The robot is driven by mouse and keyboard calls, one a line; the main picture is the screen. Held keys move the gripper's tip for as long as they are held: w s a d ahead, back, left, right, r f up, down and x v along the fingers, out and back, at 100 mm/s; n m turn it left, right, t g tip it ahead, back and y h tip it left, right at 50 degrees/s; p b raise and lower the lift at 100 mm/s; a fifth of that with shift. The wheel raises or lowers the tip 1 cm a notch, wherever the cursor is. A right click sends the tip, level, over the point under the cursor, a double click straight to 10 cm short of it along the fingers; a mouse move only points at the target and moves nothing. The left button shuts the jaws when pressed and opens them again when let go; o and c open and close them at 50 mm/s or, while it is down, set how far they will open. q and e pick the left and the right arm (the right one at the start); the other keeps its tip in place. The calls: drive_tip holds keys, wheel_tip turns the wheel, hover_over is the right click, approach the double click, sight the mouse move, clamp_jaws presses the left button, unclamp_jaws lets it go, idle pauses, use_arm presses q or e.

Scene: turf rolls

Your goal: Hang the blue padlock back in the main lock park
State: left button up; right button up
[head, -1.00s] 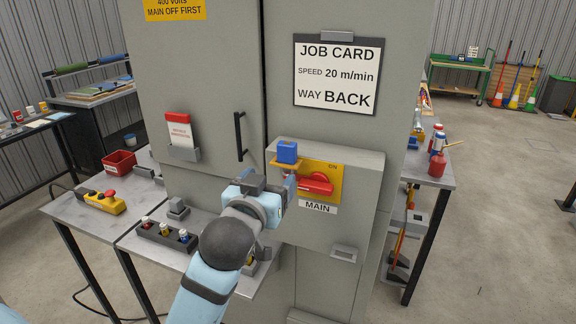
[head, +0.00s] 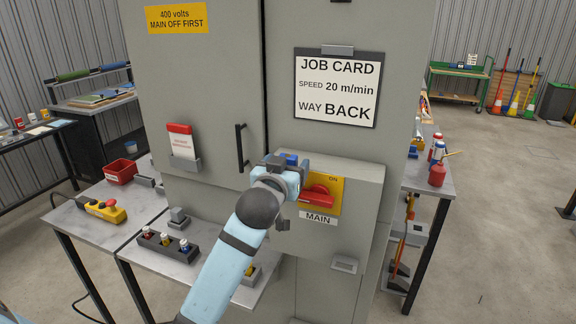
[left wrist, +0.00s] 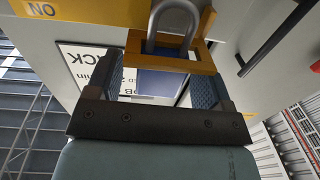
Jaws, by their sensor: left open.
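The blue padlock (head: 292,160) is mostly hidden behind my left gripper in the head view. In the left wrist view its grey shackle (left wrist: 172,18) and blue body (left wrist: 162,82) show at a yellow holder (left wrist: 200,62) beside the main switch plate. My left gripper (head: 292,163) is open, its fingers (left wrist: 165,92) one on each side of the padlock body. I cannot tell whether they touch it. The red main switch handle (head: 317,197) lies just right of the gripper, on a yellow plate (head: 335,187) marked ON. My right gripper is not in view.
A "MAIN" label (head: 318,217) is below the switch. A black door handle (head: 241,148) stands out left of the gripper. The job card (head: 338,88) hangs above.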

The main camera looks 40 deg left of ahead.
use_arm(q)
drive_tip(key=c, duration=1.1)
drive_tip(key=shift+o, duration=0.2)
drive_tip(key=shift+r, duration=0.1)
